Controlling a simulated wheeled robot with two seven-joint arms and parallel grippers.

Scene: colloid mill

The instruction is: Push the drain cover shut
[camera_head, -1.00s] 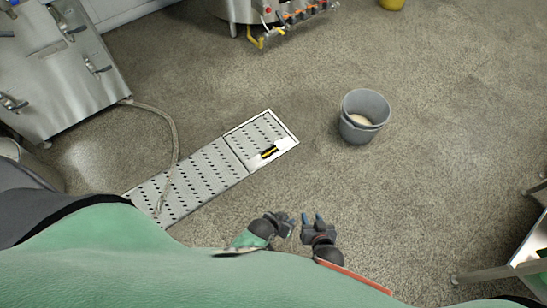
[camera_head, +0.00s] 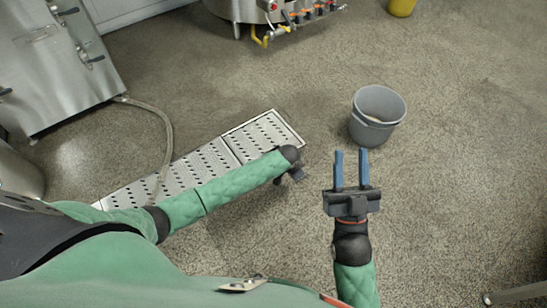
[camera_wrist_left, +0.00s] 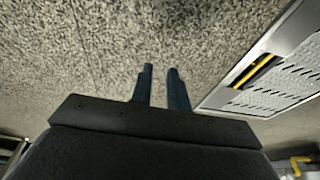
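The drain cover (camera_head: 262,133) is a perforated metal panel at the upper right end of a long floor drain (camera_head: 190,168). In the left wrist view the cover (camera_wrist_left: 283,88) is at the right, with a yellow and black piece (camera_wrist_left: 256,71) along its near edge. In the head view my left arm hides that piece. I cannot tell how far the cover is raised. My left gripper (camera_head: 295,176) is beside the cover's lower right corner; its fingers (camera_wrist_left: 162,70) are apart over bare floor, empty. My right gripper (camera_head: 350,152) is open and empty, right of the drain.
A grey bucket (camera_head: 378,116) stands on the floor beyond my right gripper. A hose (camera_head: 167,130) runs from the steel machine (camera_head: 60,70) to the drain. A steel vessel (camera_head: 250,10) stands at the top.

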